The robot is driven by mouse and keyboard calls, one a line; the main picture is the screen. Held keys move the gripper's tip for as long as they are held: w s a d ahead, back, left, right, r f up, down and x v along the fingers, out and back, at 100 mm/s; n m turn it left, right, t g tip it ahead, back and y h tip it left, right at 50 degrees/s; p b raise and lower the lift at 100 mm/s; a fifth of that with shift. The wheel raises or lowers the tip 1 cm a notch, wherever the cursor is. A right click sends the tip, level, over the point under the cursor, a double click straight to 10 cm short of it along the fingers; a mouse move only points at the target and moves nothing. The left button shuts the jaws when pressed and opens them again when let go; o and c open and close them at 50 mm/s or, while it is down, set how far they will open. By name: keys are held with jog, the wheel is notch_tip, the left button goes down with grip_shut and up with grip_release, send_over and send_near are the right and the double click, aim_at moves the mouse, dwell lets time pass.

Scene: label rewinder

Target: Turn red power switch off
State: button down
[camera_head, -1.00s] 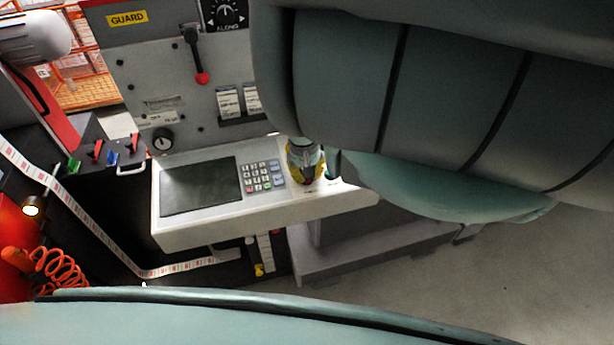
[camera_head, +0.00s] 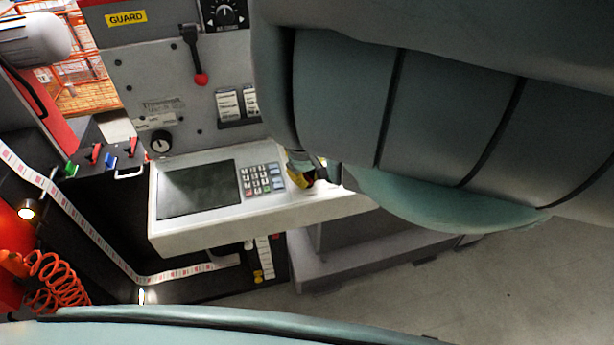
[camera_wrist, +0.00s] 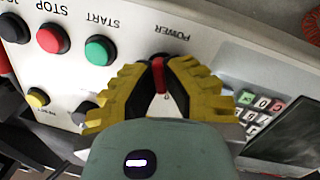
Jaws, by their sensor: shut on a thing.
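The red power switch (camera_wrist: 159,75) shows in the wrist view, below the word POWER on the light panel (camera_wrist: 215,45). My gripper (camera_wrist: 158,78) has yellow padded fingers with dark inner faces. They are closed on the red switch from both sides, near the panel surface. The switch's lower part and its position marks are mostly hidden by the fingers. In the head view my gripper (camera_head: 302,176) shows only partly, at the right end of the console (camera_head: 215,228), beside the keypad. My arm hides the switch there.
In the wrist view a green START button (camera_wrist: 100,50) and a red STOP button (camera_wrist: 53,38) sit left of the switch. The keypad (camera_wrist: 255,112) and dark screen lie right. In the head view a red-knobbed lever (camera_head: 200,78) stands above the console.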

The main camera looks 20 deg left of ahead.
jog(key=c, duration=1)
grip_release()
jog(key=shift+r, duration=0.15)
jog(key=shift+s+a+r, duration=0.1)
jog(key=shift+s+r, duration=0.05)
jog(key=shift+r, duration=1.45)
jog(key=shift+s+a+r, duration=0.1)
jog(key=shift+r, duration=1.45)
jog(key=shift+s+r, duration=0.15)
jog(key=shift+r, duration=0.3)
